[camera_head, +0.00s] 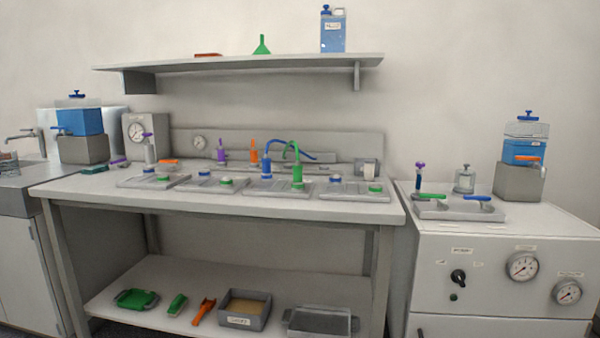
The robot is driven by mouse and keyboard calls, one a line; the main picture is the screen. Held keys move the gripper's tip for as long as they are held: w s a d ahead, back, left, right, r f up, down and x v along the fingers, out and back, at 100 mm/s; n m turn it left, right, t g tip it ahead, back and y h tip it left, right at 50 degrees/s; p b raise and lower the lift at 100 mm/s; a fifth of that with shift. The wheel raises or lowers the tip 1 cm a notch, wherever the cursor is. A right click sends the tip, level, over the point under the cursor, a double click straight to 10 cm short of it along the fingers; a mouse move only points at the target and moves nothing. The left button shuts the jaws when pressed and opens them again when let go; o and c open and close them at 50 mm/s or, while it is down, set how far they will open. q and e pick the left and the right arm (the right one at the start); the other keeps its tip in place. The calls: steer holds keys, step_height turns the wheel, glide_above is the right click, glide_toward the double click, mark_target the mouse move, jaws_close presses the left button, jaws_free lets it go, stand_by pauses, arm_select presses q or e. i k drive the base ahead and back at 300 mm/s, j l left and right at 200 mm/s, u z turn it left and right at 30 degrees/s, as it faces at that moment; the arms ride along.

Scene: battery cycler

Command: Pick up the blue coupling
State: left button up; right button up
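What looks like the blue coupling (266,168) stands upright near the middle of the workbench (220,195), among the grey plates. A blue hose (295,151) arches from its top to the right toward the back wall. A similar green coupling (297,173) with a green hose stands just to its right. A purple piece (222,154) and an orange piece (253,154) of similar shape stand upright behind it. Neither of my grippers is in view, and nothing holds the blue coupling.
Grey plates with blue and green knobs (225,181) line the bench front. A shelf (240,62) overhangs the back. A white cabinet (500,250) with gauges stands right; a blue-filled container (80,122) stands left. A lower shelf (150,275) holds trays and scoops.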

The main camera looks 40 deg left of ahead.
mark_target(266, 162)
steer(key=u, duration=1.6)
steer(key=i+j+u, duration=0.2)
steer(key=j, duration=0.15)
steer(key=j+u, duration=0.25)
steer(key=i+j, duration=0.05)
